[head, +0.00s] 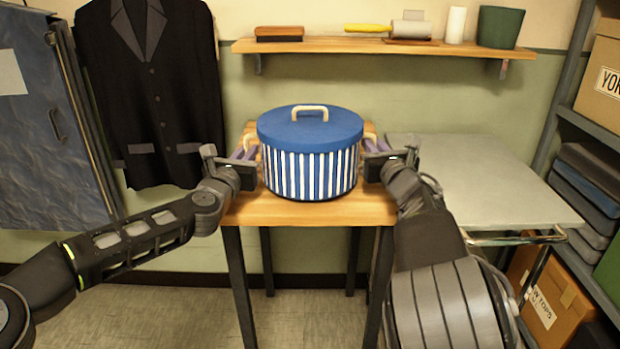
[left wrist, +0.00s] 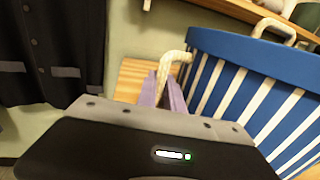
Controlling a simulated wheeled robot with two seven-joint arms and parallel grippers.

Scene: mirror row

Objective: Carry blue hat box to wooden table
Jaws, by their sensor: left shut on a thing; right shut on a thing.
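The blue hat box (head: 310,165) is round, with blue and white stripes, a plain blue lid and a cream handle on top. It is upright over the wooden table (head: 300,211); I cannot tell whether its base touches the top. My left gripper (head: 246,153) is shut on the cream handle at its left side. In the left wrist view the purple fingers (left wrist: 170,92) close around that handle (left wrist: 172,62), beside the striped wall (left wrist: 250,85). My right gripper (head: 374,147) is shut at the box's right side; the handle there is mostly hidden.
A wall shelf (head: 400,46) behind holds a brush, a roller, a white cylinder and a green pot (head: 500,27). A grey cart (head: 490,185) stands right of the table. A dark jacket (head: 150,90) hangs at left. A rack with boxes (head: 600,80) is at far right.

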